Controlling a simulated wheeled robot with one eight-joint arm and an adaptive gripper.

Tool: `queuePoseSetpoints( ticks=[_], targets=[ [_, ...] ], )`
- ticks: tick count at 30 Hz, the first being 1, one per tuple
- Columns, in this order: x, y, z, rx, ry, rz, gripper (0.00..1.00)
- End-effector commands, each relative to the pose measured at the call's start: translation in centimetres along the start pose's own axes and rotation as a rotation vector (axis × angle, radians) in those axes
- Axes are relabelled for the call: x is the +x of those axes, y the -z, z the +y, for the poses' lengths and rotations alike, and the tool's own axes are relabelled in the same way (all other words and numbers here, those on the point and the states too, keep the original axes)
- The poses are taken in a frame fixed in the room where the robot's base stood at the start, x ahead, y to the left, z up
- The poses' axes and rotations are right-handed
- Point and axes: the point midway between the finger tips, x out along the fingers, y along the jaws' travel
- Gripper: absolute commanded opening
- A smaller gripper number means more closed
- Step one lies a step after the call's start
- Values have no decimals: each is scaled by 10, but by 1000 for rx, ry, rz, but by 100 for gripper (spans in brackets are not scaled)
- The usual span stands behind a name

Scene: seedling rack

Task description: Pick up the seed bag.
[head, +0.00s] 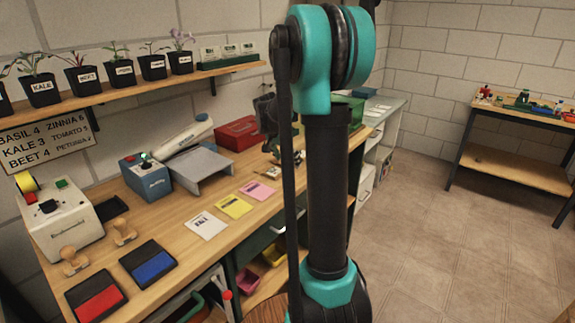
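I cannot pick out a seed bag for certain. A small pale tan item (270,171) lies on the wooden bench, just right of the pink card and partly behind my arm; it is too small to name. My arm stands upright across the middle of the view and hides part of the bench behind it. A dark and teal shape (271,146) beside the arm, above the tan item, looks like my gripper. Its fingers are too small and dark to tell whether they are open or shut, or hold anything.
The bench (180,236) carries white (206,225), yellow (233,206) and pink (257,190) cards, red (96,298) and blue (148,263) pads, stamps, machines and a red box (239,133). A shelf (120,94) holds potted seedlings above. Floor (440,240) is clear at right, before another table (522,167).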

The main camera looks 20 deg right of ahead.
Motion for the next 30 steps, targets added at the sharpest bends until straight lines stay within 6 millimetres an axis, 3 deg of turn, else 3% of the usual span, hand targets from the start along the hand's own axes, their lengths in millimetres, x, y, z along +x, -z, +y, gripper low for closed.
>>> queuePoseSetpoints(
  ticks=[6,19,30],
  targets=[
    [1,0,0,0,0,0,76],
    [0,0,0,0,0,0,24],
    [-5,2,0,0,0,0,24]
  ],
)
